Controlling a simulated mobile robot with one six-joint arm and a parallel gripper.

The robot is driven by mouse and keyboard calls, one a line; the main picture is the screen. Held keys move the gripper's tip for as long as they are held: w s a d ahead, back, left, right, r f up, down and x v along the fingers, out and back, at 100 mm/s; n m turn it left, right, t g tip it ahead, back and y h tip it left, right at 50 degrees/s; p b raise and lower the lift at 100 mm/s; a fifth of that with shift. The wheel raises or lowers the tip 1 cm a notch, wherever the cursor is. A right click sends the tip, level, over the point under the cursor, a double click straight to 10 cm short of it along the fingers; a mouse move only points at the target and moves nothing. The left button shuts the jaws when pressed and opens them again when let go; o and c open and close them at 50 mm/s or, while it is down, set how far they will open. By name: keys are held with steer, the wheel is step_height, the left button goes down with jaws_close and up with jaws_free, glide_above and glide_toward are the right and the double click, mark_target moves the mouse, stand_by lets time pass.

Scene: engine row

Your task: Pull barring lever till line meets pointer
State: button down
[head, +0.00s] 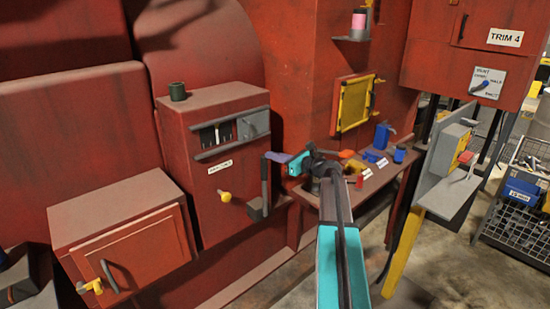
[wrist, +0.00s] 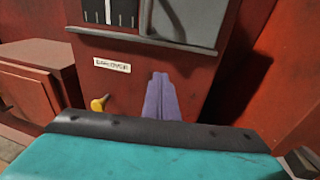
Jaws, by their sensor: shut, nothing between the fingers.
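My gripper (head: 270,156) has purple fingers, shut and empty, close to the top of a dark upright lever (head: 264,182). Whether they touch it I cannot tell. The lever rises from a grey bracket (head: 257,209) at the right side of a red cabinet (head: 200,115). I cannot make it out in the wrist view. The cabinet has a dark window (head: 222,134) with a pale line and tick marks. In the wrist view my gripper (wrist: 162,77) is in front of the cabinet face, below the window (wrist: 110,12), where a white line stands upright. I cannot clearly tell the pointer.
A yellow knob (head: 225,197) sticks out below the cabinet's label (head: 220,165). A lower red box (head: 130,250) is at left. A bench (head: 372,187) with blue items lies behind my arm, and a grey panel (head: 447,165) stands at right.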

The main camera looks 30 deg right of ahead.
steer(key=b+v, duration=0.2)
steer(key=v, duration=1.2)
steer(key=shift+w+d+r, duration=0.15)
steer(key=shift+d+r, duration=0.05)
steer(key=shift+r, duration=0.2)
